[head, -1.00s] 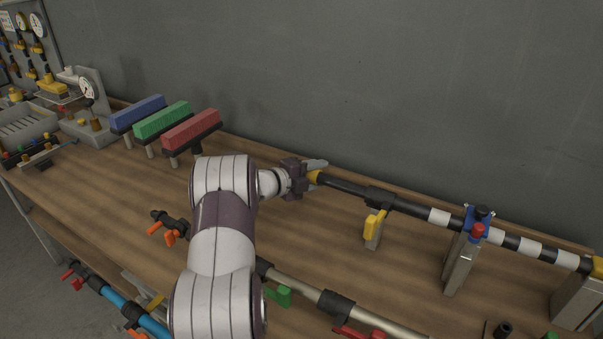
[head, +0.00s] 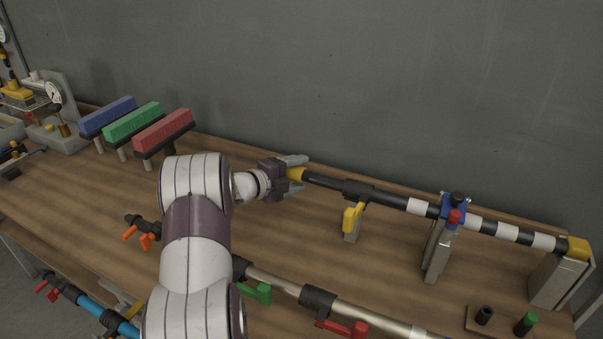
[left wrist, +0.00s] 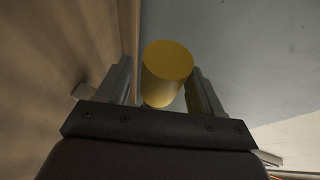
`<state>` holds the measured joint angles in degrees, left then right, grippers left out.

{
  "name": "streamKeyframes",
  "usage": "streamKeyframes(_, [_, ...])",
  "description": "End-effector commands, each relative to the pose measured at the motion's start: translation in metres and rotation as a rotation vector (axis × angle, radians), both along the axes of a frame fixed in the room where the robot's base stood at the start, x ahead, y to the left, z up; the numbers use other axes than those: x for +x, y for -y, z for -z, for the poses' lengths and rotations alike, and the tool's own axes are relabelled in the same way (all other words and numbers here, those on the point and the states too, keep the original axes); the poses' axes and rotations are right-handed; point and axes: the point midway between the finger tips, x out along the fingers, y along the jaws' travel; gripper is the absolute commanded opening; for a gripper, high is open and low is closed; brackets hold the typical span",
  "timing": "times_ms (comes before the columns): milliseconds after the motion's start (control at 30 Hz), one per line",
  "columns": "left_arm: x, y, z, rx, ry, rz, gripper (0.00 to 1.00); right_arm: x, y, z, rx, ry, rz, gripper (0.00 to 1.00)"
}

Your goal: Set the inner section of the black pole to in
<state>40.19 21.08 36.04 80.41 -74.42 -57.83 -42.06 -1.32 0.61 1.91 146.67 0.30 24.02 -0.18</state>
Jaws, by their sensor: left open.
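The black pole (head: 393,201) lies along the back of the bench, with white bands on its right part. A plain black stretch (head: 325,182) runs left from a dark collar (head: 360,190) to a yellow end cap (head: 296,174). A yellow lever (head: 352,217) is by the collar. My left gripper (head: 298,171) is open at the left end of the pole. In the left wrist view the yellow cap (left wrist: 167,75) stands between the two open fingers (left wrist: 160,88); whether either touches it, I cannot tell. My right gripper is not in view.
A metal stand with a blue clamp (head: 453,208) and a right-end block (head: 560,275) support the pole. A silver pole (head: 285,288) lies in front. Blue, green and red blocks (head: 162,131) stand at the left. The grey wall is close behind.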

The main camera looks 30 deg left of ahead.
Motion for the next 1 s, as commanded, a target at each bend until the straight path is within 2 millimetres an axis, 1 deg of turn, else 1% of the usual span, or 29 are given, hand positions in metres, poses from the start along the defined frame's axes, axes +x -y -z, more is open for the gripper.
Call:
streamKeyframes(100, [-0.031,-0.011,-0.007,0.002,0.001,-0.006,0.67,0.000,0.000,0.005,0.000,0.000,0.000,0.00])
streamKeyframes(200, [-0.057,-0.018,-0.013,0.002,0.001,-0.006,0.67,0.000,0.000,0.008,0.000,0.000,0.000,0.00])
streamKeyframes(300, [-0.078,-0.024,-0.019,0.001,0.000,-0.004,0.67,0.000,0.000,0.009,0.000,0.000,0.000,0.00])
streamKeyframes(400, [-0.092,-0.028,-0.023,0.001,0.000,-0.003,0.67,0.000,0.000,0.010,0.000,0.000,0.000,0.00])
streamKeyframes(567, [-0.100,-0.030,-0.025,-0.001,0.000,0.000,0.67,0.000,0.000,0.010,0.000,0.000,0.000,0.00])
streamKeyframes(1000, [-0.100,-0.030,-0.025,0.000,-0.001,0.000,0.67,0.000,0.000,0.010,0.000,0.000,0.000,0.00])
